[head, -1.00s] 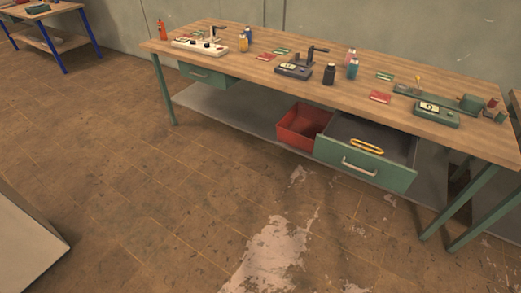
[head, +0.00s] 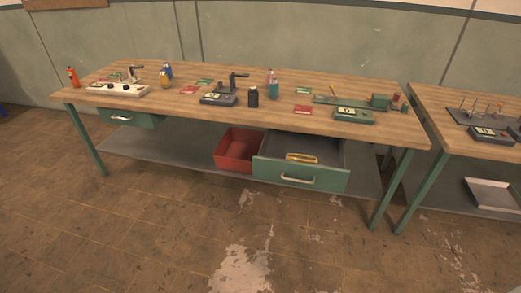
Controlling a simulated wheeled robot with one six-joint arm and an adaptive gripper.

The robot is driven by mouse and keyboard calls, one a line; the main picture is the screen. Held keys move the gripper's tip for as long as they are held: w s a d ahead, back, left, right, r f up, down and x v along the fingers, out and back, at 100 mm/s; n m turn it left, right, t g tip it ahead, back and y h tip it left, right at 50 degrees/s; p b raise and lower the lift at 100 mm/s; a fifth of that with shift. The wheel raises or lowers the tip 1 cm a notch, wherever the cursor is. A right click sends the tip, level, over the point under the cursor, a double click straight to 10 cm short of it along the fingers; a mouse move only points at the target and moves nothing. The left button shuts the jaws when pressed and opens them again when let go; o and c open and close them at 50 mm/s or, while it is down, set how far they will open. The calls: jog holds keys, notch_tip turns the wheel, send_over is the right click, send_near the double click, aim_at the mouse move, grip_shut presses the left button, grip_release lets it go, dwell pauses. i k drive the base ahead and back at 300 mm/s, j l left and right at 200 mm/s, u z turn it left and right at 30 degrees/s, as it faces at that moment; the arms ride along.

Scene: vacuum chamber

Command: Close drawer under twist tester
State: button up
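A wooden-topped bench (head: 200,112) stands ahead of me with several instruments on it. A long green device (head: 350,103), possibly the twist tester, lies near its right end, with a small green meter box (head: 354,116) in front. A green drawer (head: 299,176) with a pale bar handle (head: 298,181) is pulled well out below the right half of the top. A yellow object (head: 302,158) lies inside it. Another green drawer (head: 140,119) at the left end looks shut or nearly so. My gripper is not in view.
A red open bin (head: 234,157) sits on the grey lower shelf (head: 160,151), left of the open drawer. A second bench (head: 440,122) stands close at the right, with a metal tray (head: 490,194) below. Floor in front is clear.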

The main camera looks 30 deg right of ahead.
aim_at(330, 174)
jog(key=i+j, duration=0.2)
jog(key=i, duration=0.2)
jog(key=i+j, duration=0.15)
jog(key=i, duration=0.2)
jog(key=i+j, duration=0.2)
jog(key=i, duration=0.2)
jog(key=u, duration=0.05)
